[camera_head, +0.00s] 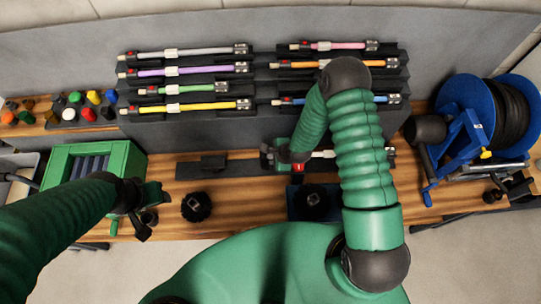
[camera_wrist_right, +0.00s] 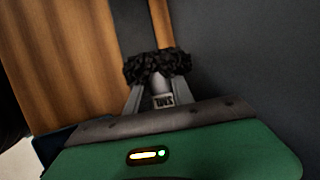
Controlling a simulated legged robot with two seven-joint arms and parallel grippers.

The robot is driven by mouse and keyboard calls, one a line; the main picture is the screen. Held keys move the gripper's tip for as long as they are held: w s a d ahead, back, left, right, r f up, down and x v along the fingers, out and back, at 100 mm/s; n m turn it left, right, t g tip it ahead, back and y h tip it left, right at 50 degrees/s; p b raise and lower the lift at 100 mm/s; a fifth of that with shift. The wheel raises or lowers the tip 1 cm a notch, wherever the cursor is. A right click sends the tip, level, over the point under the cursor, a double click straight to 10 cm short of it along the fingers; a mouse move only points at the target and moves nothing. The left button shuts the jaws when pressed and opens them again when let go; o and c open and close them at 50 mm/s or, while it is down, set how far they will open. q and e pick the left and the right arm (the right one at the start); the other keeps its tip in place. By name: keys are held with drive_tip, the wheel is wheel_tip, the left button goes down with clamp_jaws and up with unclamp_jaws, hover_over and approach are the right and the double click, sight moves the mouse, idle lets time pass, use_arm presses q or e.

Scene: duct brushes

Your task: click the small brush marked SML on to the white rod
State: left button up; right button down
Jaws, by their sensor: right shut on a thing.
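My right gripper (camera_head: 283,156) is over the bench, by the dark holder strip at the foot of the rack. In the right wrist view it is shut on a small brush (camera_wrist_right: 158,66) with black bristles. The brush's pale label (camera_wrist_right: 163,100) appears upside down and looks like SML. A rod (camera_head: 324,154), pale where it shows, lies along the holder just right of the right gripper. My right arm hides much of it. I cannot tell whether brush and rod touch. My left gripper (camera_head: 143,211) is at the green box's front corner; its jaws are unclear.
A black brush (camera_head: 196,207) stands on the bench, and another (camera_head: 314,203) sits on a blue-edged tray. Coloured rods lie on the dark rack (camera_head: 258,124) behind. A blue hose reel (camera_head: 465,130) stands right, a green box (camera_head: 125,158) left. Small coloured caps (camera_head: 75,98) stand at far left.

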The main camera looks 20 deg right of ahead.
drive_tip(key=shift+s+d, duration=0.25)
drive_tip(key=shift+d, duration=0.65)
drive_tip(key=c, duration=1)
unclamp_jaws()
drive_tip(key=shift+r, duration=0.1)
drive_tip(key=v, duration=1.7)
drive_tip(key=s+n+g+b, duration=0.1)
drive_tip(key=s+n+b, duration=0.1)
drive_tip(key=n+b, duration=0.2)
drive_tip(key=s+a+f+n+h+b, duration=0.1)
drive_tip(key=n+b, duration=0.3)
drive_tip(key=n, duration=0.5)
drive_tip(key=s+n+g+h+b, duration=0.1)
drive_tip(key=s+n+b, duration=0.1)
drive_tip(key=n+b, duration=0.2)
drive_tip(key=shift+s+a+f+n+g, duration=0.1)
drive_tip(key=shift+s+a+n+g, duration=0.05)
drive_tip(key=shift+n, duration=0.75)
drive_tip(key=shift+s+a+f+n+g, duration=0.1)
drive_tip(key=shift+s+n+g, duration=0.1)
drive_tip(key=shift+n, duration=0.7)
